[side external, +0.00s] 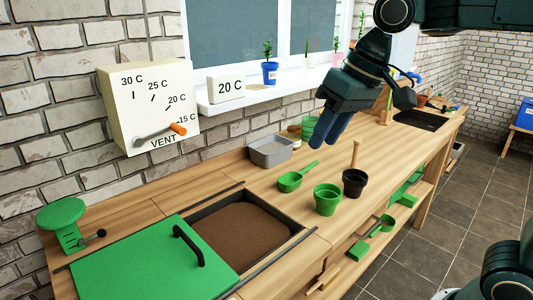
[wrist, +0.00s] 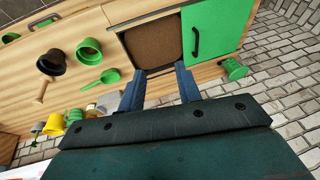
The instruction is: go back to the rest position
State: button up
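My gripper (side external: 324,136) hangs in the air over the wooden bench (side external: 390,150), above and behind the green scoop, with its blue fingers pointing down. In the wrist view my gripper (wrist: 160,72) has its two fingers apart with nothing between them. Past the fingertips the wrist view shows the soil bin (wrist: 152,45) and its green lid (wrist: 212,28). In the side view the brown soil (side external: 238,232) is uncovered and the lid (side external: 140,265) lies to its left.
A green scoop (side external: 290,181), green pot (side external: 327,199), dark pot (side external: 355,182) and grey tray (side external: 270,151) stand on the bench. A dial box (side external: 148,105) with an orange-tipped lever is on the wall. A windowsill (side external: 240,103) holds potted plants and a "20 C" card (side external: 226,88).

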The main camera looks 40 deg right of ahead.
jog(key=s+d+f+t+h, duration=0.1)
jog(key=s+d+f, duration=0.2)
jog(key=s, duration=0.4)
jog(key=s+d+f+h, duration=0.1)
jog(key=s+d+f, duration=0.3)
jog(key=s, duration=0.3)
jog(key=shift+s+d+f+t, duration=0.2)
jog(key=shift+t, duration=0.2)
